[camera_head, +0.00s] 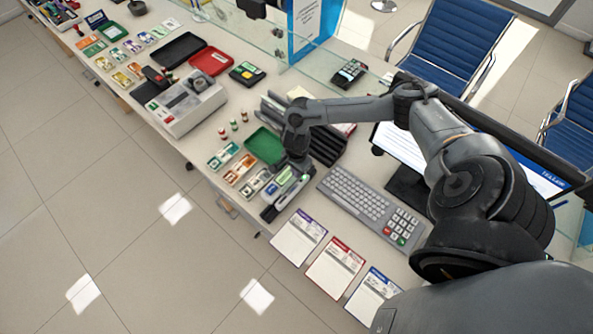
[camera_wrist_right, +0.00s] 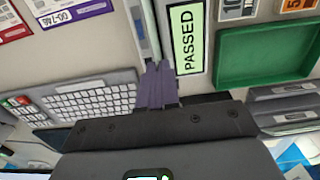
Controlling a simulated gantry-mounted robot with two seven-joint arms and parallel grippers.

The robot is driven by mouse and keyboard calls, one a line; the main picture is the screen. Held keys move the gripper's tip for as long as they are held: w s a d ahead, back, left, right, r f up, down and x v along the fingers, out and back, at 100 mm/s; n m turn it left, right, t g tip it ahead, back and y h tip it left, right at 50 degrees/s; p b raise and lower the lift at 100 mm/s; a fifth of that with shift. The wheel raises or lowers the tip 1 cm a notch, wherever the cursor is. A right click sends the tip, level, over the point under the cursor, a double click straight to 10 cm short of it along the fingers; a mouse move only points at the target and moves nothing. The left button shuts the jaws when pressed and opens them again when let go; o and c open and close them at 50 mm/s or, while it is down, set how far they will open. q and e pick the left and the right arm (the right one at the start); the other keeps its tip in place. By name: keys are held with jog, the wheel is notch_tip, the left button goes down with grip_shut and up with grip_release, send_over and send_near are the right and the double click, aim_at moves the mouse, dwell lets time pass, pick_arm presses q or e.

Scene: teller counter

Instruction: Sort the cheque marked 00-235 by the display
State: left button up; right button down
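Three cheques lie in a row along the counter's front edge: a purple-headed one (camera_head: 299,238), a red-headed one (camera_head: 335,268) and a blue-headed one (camera_head: 374,300). Their numbers are too small to read in the head view. The purple (camera_wrist_right: 72,12) and red (camera_wrist_right: 12,22) ones show partly, upside down, in the right wrist view. The display (camera_head: 535,172) stands at the right, partly hidden by my right arm. My right gripper (camera_head: 301,170) is low beside a green PASSED label (camera_wrist_right: 188,38); its fingers (camera_wrist_right: 158,82) look closed together, with nothing clearly held. My left gripper is out of view.
A green tray (camera_head: 265,146) and a dark slotted rack (camera_head: 327,147) stand near my right gripper. A keyboard (camera_head: 355,193) lies between rack and cheques. A grey machine (camera_head: 187,105) stands farther left. A glass screen edges the counter's far side.

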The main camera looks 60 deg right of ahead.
jog(key=shift+r+p, duration=0.9)
jog(key=shift+r, duration=0.7)
jog(key=shift+r+p, duration=1.4)
jog(key=shift+r, duration=0.9)
notch_tip(320, 180, up, 3)
jog(key=shift+f+p, duration=0.1)
jog(key=shift+p, duration=0.75)
